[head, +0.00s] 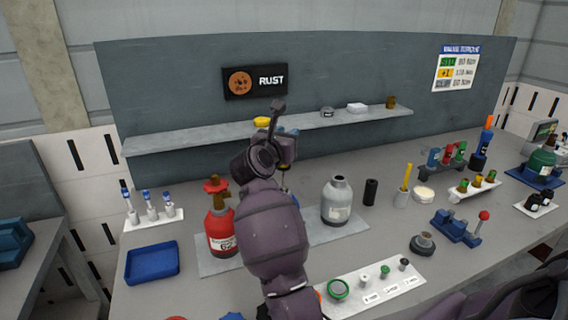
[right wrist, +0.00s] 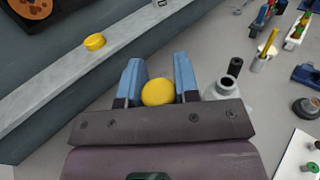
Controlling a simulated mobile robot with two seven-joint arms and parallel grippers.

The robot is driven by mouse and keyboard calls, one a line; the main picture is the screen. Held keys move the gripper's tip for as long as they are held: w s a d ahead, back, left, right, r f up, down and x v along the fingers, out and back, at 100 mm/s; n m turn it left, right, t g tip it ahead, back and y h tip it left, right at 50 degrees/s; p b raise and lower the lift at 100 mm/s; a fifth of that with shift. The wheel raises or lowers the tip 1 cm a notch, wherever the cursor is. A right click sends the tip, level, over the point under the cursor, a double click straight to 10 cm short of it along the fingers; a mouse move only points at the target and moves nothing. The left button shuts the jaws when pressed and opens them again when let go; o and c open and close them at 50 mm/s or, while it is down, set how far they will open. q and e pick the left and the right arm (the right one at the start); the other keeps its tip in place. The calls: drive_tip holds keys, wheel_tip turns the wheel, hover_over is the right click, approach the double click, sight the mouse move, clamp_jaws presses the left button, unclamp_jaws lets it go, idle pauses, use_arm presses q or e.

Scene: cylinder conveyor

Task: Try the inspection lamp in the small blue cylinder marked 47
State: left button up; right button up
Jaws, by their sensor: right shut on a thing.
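My right gripper (head: 287,160) is above the workbench, between the red cylinder and the grey cylinder. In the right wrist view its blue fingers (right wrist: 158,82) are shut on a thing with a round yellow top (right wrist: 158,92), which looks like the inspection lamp. In the head view a thin stem shows below the fingers. A bit of blue (head: 295,199) shows beside my arm under the gripper, which may be the small blue cylinder. My arm hides most of it, and no 47 is readable. I cannot tell whether the stem is inside it. My left gripper is not in view.
A red cylinder (head: 221,232) and a grey cylinder (head: 337,203) stand on a pale mat (head: 348,233). A blue tray (head: 152,263) lies left. A white strip with several fittings (head: 372,284) lies in front. A shelf (head: 200,138) runs behind; a black cylinder (head: 370,191) stands right.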

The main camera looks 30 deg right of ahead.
wheel_tip(320, 180, up, 7)
drive_tip(key=p, duration=0.5)
idle(0.7)
drive_tip(key=shift+f, duration=0.15)
idle(0.7)
idle(0.5)
